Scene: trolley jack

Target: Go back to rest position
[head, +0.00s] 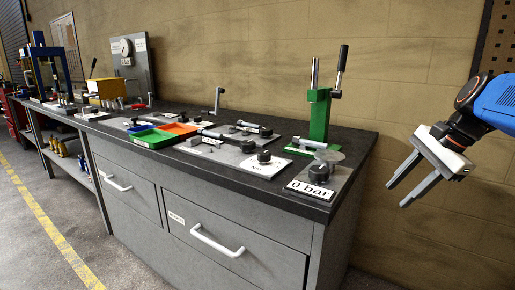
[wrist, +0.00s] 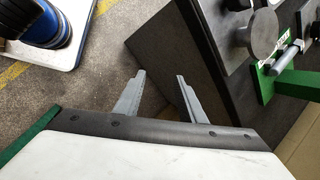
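My gripper (head: 404,181) hangs at the right in the head view, off the bench's right end and in front of the tan wall. Its two grey fingers are spread apart with nothing between them. In the wrist view the open fingers (wrist: 161,84) point toward the floor and the bench's dark side. The green jack (head: 319,117) with its upright lever stands at the right end of the bench, apart from my gripper. A green part (wrist: 298,84) shows at the right of the wrist view.
The dark bench top (head: 345,147) holds a black knob (head: 319,172) by a "0 bar" label, green and orange trays (head: 152,137), several tools and a gauge panel (head: 131,60). Drawers with white handles (head: 217,241) face front. The floor right of the bench looks clear.

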